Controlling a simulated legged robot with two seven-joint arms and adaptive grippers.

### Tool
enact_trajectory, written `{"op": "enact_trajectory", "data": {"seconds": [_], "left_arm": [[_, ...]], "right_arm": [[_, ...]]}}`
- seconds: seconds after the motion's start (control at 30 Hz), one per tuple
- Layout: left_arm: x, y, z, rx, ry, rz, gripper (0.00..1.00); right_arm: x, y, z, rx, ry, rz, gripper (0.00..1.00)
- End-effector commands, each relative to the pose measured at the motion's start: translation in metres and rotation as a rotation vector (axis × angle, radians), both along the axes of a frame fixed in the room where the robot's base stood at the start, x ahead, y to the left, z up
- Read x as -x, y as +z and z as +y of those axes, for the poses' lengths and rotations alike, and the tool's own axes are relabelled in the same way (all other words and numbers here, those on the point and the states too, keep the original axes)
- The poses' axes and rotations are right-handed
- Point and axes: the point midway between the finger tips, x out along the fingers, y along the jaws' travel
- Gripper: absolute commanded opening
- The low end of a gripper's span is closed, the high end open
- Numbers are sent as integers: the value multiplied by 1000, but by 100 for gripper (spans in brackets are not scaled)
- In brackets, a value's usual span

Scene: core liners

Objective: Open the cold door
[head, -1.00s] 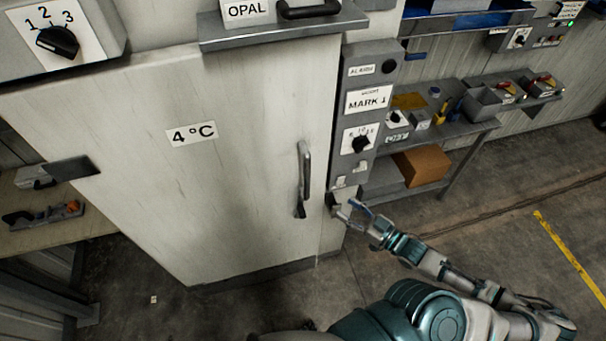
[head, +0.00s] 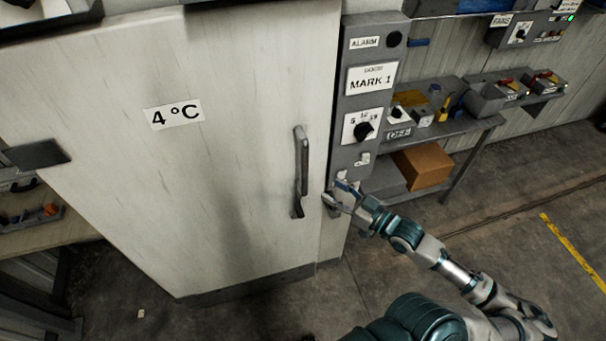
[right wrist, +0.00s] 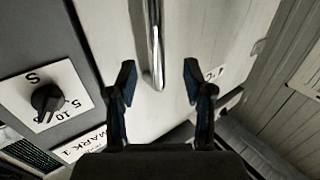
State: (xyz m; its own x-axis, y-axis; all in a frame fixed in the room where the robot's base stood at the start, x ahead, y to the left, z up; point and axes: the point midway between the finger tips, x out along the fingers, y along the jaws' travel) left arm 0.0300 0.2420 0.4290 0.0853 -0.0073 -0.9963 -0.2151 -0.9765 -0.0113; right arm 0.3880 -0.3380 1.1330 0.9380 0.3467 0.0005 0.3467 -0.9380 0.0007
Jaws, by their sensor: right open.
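The cold door (head: 228,110) is a large pale panel labelled 4 °C, and it looks shut. Its vertical metal handle (head: 301,172) is near the door's right edge. My right gripper (head: 332,195) is open and empty, just right of the handle's lower end in the head view. In the right wrist view, the handle (right wrist: 155,45) runs down from the top and ends ahead of and between the open fingers (right wrist: 160,82). No contact with the handle shows. My left gripper is not in view.
A grey control panel (head: 347,155) with a dial and a MARK 1 label stands right of the door, close to my right gripper. A shelf with a cardboard box (head: 422,166) is further right. The floor (head: 400,290) in front is mostly clear.

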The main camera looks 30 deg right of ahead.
Motion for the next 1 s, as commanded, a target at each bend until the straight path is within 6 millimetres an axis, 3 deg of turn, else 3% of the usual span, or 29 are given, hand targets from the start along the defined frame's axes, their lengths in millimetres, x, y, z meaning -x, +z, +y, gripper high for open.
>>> {"op": "enact_trajectory", "data": {"seconds": [0.3, 0.7, 1.0], "left_arm": [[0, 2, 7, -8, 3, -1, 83], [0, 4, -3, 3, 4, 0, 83], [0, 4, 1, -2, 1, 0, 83]], "right_arm": [[-41, 0, 11, -5, -3, -2, 52], [-95, 0, 34, -3, -2, -1, 52], [-108, -2, 37, -1, -1, 3, 52]]}}
